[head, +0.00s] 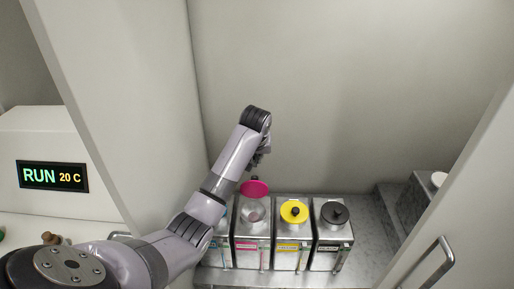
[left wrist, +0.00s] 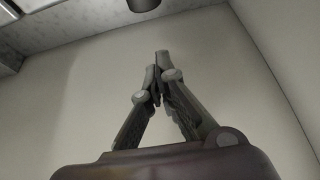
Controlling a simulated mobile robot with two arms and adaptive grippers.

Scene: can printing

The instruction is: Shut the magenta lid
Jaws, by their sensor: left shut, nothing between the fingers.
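The magenta lid (head: 254,188) stands raised at the back of its metal canister (head: 252,232), whose round opening shows. My left arm reaches in from the left in the head view. My left gripper (head: 262,158) is just above and behind the magenta lid, partly hidden by its own wrist. In the left wrist view the left gripper (left wrist: 160,75) is shut with its fingertips together and nothing between them, against a plain wall. The magenta lid does not show in the left wrist view. My right gripper is in neither view.
Beside it stand a canister with a yellow lid (head: 294,211) and one with a black lid (head: 335,212), both lids down. A cyan-labelled canister (head: 219,250) is partly behind my arm. Cabinet walls enclose the shelf; grey steps (head: 403,205) are at right. A RUN display (head: 53,176) is at left.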

